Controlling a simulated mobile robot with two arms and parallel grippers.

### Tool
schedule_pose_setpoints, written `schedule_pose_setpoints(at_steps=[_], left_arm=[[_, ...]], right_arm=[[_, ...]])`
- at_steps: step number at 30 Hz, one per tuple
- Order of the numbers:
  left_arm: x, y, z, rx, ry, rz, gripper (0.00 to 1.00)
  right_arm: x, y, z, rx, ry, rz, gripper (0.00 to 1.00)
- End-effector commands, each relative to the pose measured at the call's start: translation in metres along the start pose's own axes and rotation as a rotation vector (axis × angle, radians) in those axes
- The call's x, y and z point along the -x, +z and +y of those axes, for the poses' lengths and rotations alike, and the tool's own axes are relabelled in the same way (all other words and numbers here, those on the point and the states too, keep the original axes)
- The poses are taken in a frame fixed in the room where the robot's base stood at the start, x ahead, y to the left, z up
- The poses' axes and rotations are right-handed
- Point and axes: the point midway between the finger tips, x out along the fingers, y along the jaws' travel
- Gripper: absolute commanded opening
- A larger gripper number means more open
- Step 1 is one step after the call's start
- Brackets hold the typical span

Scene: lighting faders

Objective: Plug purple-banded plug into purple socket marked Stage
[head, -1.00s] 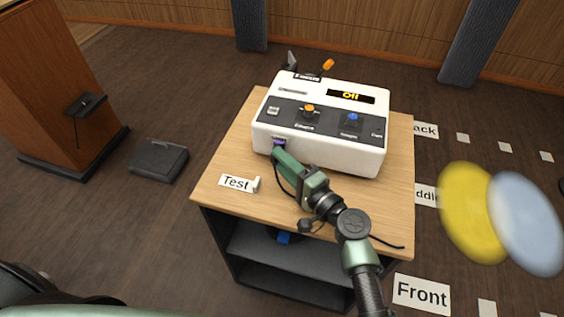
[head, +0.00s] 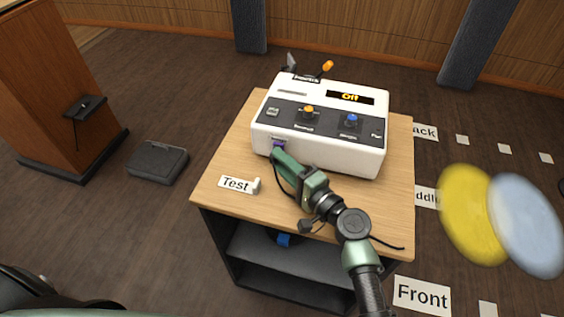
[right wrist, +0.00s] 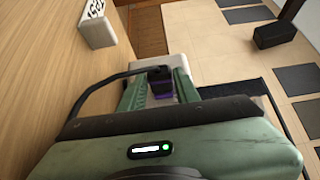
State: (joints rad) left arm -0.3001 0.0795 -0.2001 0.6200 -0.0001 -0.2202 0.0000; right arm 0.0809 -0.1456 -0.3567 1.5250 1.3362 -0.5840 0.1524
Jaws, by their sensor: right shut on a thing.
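The white console (head: 330,155) stands on a wooden-topped table. A purple part (head: 278,144) shows low on the left of its front face; I cannot tell whether it is the socket or the plug's band. My right gripper (head: 279,158) is at this spot, its fingertips close against the console's front. In the right wrist view, my right gripper (right wrist: 160,90) is shut on a dark plug with a purple band (right wrist: 160,84). Whether the plug sits in the socket is hidden by the fingers. A dark cable runs from the gripper over the table. My left gripper is out of view.
A dark box (head: 158,160) lies on the floor left.

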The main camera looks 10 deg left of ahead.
Motion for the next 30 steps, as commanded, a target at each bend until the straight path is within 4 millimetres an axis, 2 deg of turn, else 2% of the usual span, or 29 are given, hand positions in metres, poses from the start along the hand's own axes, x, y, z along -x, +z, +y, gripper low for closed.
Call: schedule_pose_setpoints(at_steps=[3, 4, 6, 17, 30], left_arm=[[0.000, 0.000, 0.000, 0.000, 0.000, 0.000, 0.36], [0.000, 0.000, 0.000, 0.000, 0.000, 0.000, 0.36], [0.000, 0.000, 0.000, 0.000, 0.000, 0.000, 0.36], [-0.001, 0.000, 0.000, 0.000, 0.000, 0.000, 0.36], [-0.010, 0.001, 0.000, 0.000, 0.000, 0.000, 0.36]], right_arm=[[0.000, -0.003, -0.003, 0.003, -0.005, 0.007, 0.00], [-0.001, -0.003, -0.003, 0.003, -0.005, 0.007, 0.40], [0.000, -0.003, -0.003, 0.003, -0.005, 0.007, 0.57], [0.003, -0.002, -0.001, 0.001, -0.002, 0.004, 0.57], [0.068, -0.002, 0.001, 0.003, -0.001, 0.005, 0.57]])
